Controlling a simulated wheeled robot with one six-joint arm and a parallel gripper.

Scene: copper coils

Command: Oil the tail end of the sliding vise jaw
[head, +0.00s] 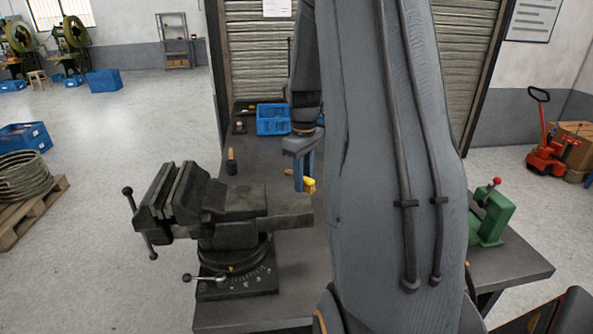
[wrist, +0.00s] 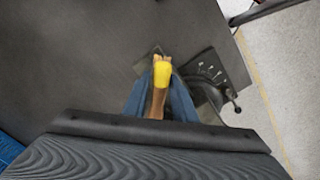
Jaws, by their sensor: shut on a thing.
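The dark grey vise (head: 235,205) stands on the bench, with its jaws at left and a bar-like tail (head: 292,213) reaching right towards my arm. In the wrist view, a dark base with pale marks (wrist: 207,72) and a knobbed lever, apparently the vise's, shows at upper right. My gripper (head: 304,184) has blue fingers and is shut on a yellow-and-brown tool (wrist: 161,76); its yellow part also shows in the head view (head: 309,183). The tool appears above or behind the tail; I cannot tell whether they touch. My arm covers part of the bench.
The grey bench (head: 265,165) has some clear surface behind the vise. An orange-topped item (head: 231,158) stands there, with a blue bin (head: 272,120) at the back. A green press (head: 492,216) stands at right. A coil (head: 24,177) lies on a pallet at left.

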